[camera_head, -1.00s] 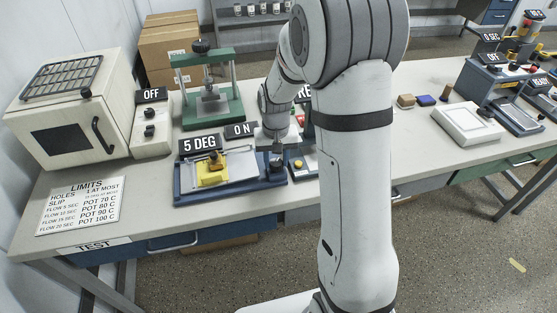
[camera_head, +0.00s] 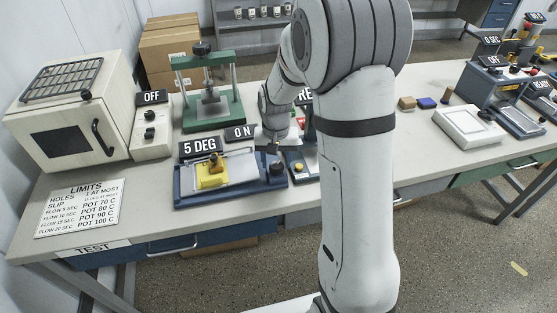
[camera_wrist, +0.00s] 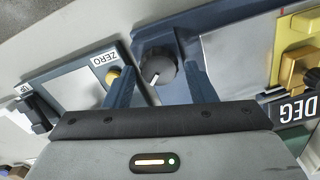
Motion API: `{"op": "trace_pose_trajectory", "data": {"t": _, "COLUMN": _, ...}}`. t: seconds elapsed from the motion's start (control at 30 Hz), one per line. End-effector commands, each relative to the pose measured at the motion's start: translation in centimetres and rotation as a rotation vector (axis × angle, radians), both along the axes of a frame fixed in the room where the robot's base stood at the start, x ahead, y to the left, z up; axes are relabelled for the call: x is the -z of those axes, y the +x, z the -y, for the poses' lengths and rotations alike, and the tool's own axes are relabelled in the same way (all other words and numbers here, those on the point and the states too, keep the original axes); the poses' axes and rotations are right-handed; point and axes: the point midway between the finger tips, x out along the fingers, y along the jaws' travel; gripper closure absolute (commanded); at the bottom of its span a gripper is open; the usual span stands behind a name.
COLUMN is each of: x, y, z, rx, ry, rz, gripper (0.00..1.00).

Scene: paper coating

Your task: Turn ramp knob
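The ramp tester (camera_head: 182,190) has a blue base, a pale sheet and a yellow block (camera_head: 213,175); its sign reads 5 DEG. Its dark round knob (camera_head: 277,168) is at the right end of the base. In the wrist view the knob (camera_wrist: 157,72) shows a white pointer line angled toward the lower left. My gripper (camera_wrist: 158,80) is open, with one blue finger on each side of the knob and small gaps visible. In the head view my gripper (camera_head: 272,146) is over the knob, partly hidden behind my arm.
A device with a ZERO label and yellow button (camera_wrist: 113,77) stands close beside the ramp. A limits sheet (camera_head: 80,208) lies at left. My arm hides the table's middle.

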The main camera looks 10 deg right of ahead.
Motion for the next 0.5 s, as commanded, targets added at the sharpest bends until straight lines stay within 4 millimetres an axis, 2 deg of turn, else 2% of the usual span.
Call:
{"op": "trace_pose_trajectory", "data": {"t": 0.1, "x": 0.1, "y": -0.1, "z": 0.0, "rx": 0.000, "ry": 0.000, "rz": -0.004, "gripper": 0.41}}
{"op": "trace_pose_trajectory", "data": {"t": 0.33, "x": 0.1, "y": -0.2, "z": 0.0, "rx": 0.000, "ry": 0.000, "rz": -0.007, "gripper": 0.41}}
{"op": "trace_pose_trajectory", "data": {"t": 0.5, "x": -1.6, "y": -0.2, "z": 0.0, "rx": 0.000, "ry": 0.000, "rz": -0.005, "gripper": 0.41}}
